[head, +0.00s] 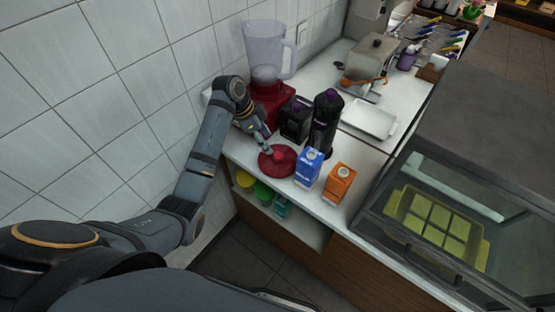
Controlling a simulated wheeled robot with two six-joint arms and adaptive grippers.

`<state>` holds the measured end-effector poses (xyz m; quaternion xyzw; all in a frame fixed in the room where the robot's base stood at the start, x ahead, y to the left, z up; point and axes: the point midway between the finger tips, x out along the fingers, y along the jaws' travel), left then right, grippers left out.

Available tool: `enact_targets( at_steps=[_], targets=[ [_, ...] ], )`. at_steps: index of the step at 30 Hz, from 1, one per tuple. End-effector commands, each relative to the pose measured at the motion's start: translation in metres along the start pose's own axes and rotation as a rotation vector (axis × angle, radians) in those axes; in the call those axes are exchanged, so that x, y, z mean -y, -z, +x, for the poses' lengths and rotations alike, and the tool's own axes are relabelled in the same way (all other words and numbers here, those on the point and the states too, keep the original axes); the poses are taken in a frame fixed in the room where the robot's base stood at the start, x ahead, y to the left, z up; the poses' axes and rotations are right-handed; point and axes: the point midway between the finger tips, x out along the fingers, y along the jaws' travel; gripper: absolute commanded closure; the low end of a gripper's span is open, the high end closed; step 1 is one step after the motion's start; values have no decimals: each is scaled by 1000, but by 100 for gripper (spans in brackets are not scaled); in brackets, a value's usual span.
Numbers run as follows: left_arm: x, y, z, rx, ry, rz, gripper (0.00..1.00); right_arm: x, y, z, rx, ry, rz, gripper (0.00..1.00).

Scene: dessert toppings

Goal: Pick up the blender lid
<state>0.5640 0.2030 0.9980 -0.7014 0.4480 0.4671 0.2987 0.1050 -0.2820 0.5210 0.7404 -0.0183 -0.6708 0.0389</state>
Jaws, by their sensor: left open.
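The blender lid is a red disc with a raised knob (277,163), lying flat on the white counter in front of the blender. The blender (268,58) has a clear jug on a red base and stands against the tiled wall, with its top open. My left gripper (266,148) is open and points down at the lid's left rear side, very close to the knob. I cannot tell whether the fingers touch the lid. My right gripper is not in view.
A blue milk carton (308,168) and an orange carton (338,183) stand right of the lid. Black bottles (325,122) stand behind it. A glass display case (440,215) with a yellow tray is at the right. A shelf below holds colored containers (263,191).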

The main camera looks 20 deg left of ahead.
Motion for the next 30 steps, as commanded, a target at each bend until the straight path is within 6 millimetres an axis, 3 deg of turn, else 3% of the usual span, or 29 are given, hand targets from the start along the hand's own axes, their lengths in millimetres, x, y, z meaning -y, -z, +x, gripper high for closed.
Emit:
enact_targets(
  at_steps=[6, 14, 21, 30],
  targets=[
    [-1, 1, 35, 0, -3, -3, 39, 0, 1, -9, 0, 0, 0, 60],
    [1, 0, 48, 2, -3, -5, 39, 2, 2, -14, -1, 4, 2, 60],
    [5, -1, 87, 0, -2, -4, 39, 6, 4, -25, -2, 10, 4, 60],
    [6, -2, 95, 1, 1, -3, 40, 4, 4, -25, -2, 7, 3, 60]
  ],
)
